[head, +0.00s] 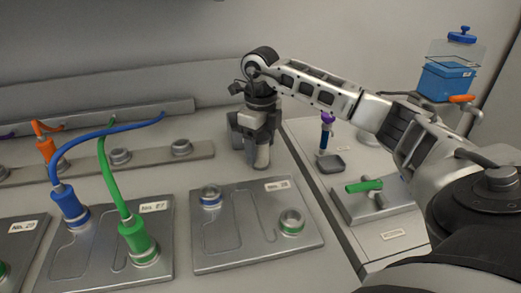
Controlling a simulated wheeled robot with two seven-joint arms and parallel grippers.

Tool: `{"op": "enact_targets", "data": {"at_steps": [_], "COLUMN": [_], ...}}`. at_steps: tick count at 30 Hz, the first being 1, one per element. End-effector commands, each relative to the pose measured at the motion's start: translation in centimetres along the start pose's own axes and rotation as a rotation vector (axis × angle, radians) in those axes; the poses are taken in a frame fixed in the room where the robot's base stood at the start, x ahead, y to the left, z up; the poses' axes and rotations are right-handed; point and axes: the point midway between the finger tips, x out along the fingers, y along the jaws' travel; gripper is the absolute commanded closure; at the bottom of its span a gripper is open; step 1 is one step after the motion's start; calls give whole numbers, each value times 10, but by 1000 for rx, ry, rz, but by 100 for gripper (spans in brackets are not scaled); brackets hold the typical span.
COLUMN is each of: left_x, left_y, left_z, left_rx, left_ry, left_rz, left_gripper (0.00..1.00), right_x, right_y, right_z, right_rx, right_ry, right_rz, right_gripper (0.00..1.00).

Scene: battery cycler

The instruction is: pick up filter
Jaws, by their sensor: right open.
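My right gripper (257,148) points down over the back of the bench, behind the plate marked No. 28 (225,262). Its jaws are open. A small pale grey cylindrical piece (262,157) shows at the fingertips, partly covered by them. I cannot tell whether it is the filter or whether the fingers touch it. No other thing in view is clearly a filter. My left gripper is not in view.
Plate No. 28 has a blue-ringed port (211,195) and a green-ringed port (291,222). Blue (70,205) and green (137,240) connectors with cables stand on plate No. 27. A green-handled fixture (364,186) and a blue tank (446,82) are at the right.

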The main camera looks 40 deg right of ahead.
Motion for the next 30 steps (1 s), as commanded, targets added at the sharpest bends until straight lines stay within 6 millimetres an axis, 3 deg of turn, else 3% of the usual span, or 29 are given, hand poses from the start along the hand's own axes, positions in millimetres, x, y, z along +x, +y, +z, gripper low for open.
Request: {"op": "enact_targets", "data": {"at_steps": [2, 7, 20, 25, 30], "left_x": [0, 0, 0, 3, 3], "left_y": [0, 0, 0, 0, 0], "left_z": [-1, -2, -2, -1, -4], "left_rx": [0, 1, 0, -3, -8], "left_ry": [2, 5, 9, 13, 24], "left_rz": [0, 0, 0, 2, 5], "left_gripper": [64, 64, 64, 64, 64], "right_x": [0, 0, -7, -30, -68], "right_y": [0, 0, 0, 0, 18], "right_z": [0, 0, 1, 2, -23], "right_rx": [0, 0, 0, 1, -4], "right_ry": [0, 0, -3, -7, -6], "right_rz": [0, 0, 0, 0, -3], "right_gripper": [35, 81, 81, 81, 81]}}
